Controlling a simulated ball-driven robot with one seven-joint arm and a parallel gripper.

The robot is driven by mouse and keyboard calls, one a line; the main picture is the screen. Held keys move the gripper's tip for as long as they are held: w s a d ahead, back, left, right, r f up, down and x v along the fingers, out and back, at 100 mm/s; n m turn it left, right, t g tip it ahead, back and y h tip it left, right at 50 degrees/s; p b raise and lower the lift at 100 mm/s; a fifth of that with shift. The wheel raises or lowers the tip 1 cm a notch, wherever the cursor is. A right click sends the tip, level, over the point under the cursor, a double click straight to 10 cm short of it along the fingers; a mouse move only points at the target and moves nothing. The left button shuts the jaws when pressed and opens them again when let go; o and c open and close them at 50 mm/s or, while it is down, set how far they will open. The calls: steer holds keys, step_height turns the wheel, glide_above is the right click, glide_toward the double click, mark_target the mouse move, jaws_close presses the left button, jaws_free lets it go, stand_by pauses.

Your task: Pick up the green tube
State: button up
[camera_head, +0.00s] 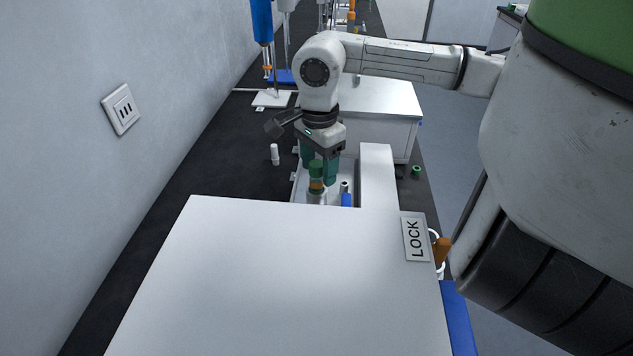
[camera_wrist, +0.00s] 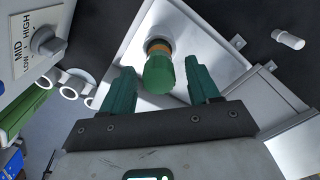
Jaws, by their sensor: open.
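The green tube (camera_head: 316,171) has a green top and an orange band. It stands upright in a pale holder behind the white box in the head view. In the wrist view the green tube (camera_wrist: 158,76) shows near the middle, its green end toward the camera. My gripper (camera_head: 319,174) has green fingers pointing down close to the tube. In the wrist view my gripper (camera_wrist: 158,70) is open, with one finger on each side of the tube and gaps visible. The tube's lower part is hidden in the head view.
A white box with a LOCK label (camera_head: 414,239) fills the foreground. A small white bottle (camera_head: 275,154) stands left on the dark bench. A small green cap (camera_head: 416,171) lies right. A knob panel (camera_wrist: 45,42) is at left.

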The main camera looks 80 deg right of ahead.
steer(key=shift+c, duration=0.3)
jaws_close()
